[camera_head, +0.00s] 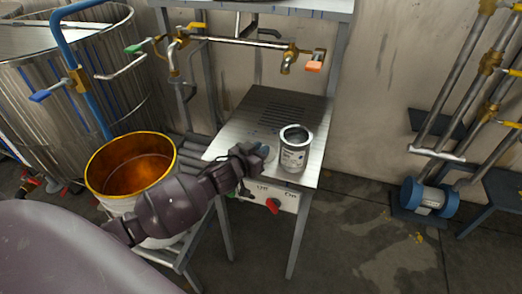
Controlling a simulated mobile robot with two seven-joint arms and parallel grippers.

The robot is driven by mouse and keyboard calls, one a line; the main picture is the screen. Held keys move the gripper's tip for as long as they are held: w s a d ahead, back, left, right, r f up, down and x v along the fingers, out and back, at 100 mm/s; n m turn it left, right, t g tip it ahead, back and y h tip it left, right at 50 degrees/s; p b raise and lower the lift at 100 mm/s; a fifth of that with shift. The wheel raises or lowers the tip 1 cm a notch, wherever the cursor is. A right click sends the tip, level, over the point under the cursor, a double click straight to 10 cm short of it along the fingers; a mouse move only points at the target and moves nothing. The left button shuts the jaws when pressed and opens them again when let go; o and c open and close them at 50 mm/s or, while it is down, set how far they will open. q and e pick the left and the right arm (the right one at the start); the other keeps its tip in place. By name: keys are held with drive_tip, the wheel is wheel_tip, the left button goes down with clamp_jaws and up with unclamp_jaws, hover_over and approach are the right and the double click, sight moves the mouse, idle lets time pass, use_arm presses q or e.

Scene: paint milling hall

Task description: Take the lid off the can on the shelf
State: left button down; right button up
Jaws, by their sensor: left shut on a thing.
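The can (293,157) is a grey metal can with a pale label, upright near the front right corner of the metal shelf (234,137). Its rim is bare and its top looks open, with a grey inside. My left gripper (258,160) is just left of the can, low over the shelf's front edge. It is shut on a small grey disc, which looks like the lid (263,150). The gripper hides part of the lid. The lid is apart from the can. My right gripper is not in view.
Pipes with taps (285,62) run above the shelf. A red knob (273,205) sits on the front panel. Floor at right is partly clear.

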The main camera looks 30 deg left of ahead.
use_arm(q)
drive_tip(key=shift+r, duration=0.1)
drive_tip(key=shift+f, duration=0.25)
drive_tip(key=c, duration=1.1)
unclamp_jaws()
drive_tip(key=shift+o, duration=0.2)
drive_tip(key=shift+r, duration=0.1)
